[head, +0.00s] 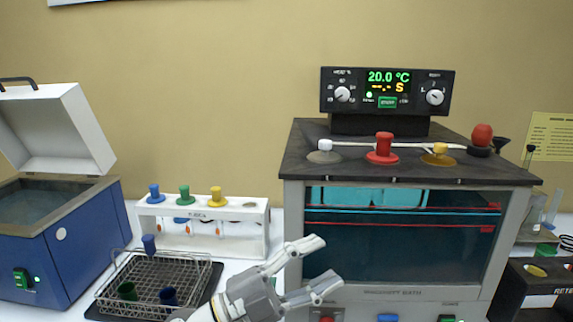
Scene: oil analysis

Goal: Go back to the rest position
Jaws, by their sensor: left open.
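My left gripper (322,265) is at the lower middle of the head view, in front of the viscosity bath (392,292). Its two fingers are spread apart and nothing is between them. The fingers point right, and the gripper hides part of the bath's lower left front. My right gripper is not in the view.
A white rack (255,240) with blue, green and yellow stoppered tubes stands left of the bath. A wire basket (207,268) holding a few dark tubes sits in front of it. A blue box (85,245) with a raised lid is at left. A black unit (520,290) stands at right.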

